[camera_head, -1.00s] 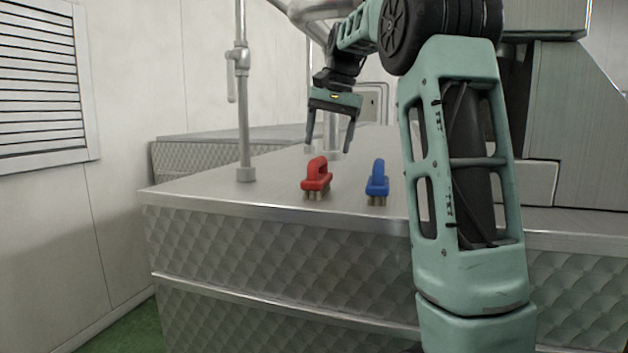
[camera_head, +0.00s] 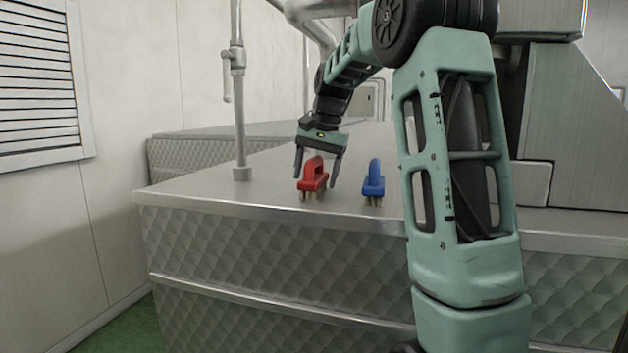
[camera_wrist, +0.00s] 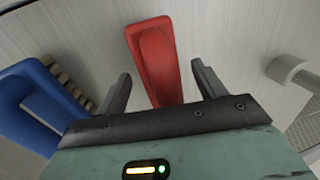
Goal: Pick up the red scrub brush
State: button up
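The red scrub brush (camera_head: 313,175) stands upright on the metal counter (camera_head: 270,180), bristles down and loop handle up. My gripper (camera_head: 316,178) is open just above and around it, with one finger on each side in the head view. In the wrist view the red brush (camera_wrist: 156,62) lies between the two spread fingers of my gripper (camera_wrist: 160,88), with a gap on both sides.
A blue brush (camera_head: 373,182) stands close to the right of the red one; it also shows at the left in the wrist view (camera_wrist: 38,108). A metal pipe with a valve (camera_head: 238,110) rises from the counter at left. The counter's front edge is close.

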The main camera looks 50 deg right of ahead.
jog(key=c, duration=1)
jog(key=shift+o, duration=0.2)
jog(key=shift+r, duration=0.15)
notch_tip(320, 180, up, 10)
jog(key=shift+f+b, duration=0.1)
jog(key=shift+b, duration=0.2)
jog(key=o, duration=0.5)
jog(key=c, duration=0.4)
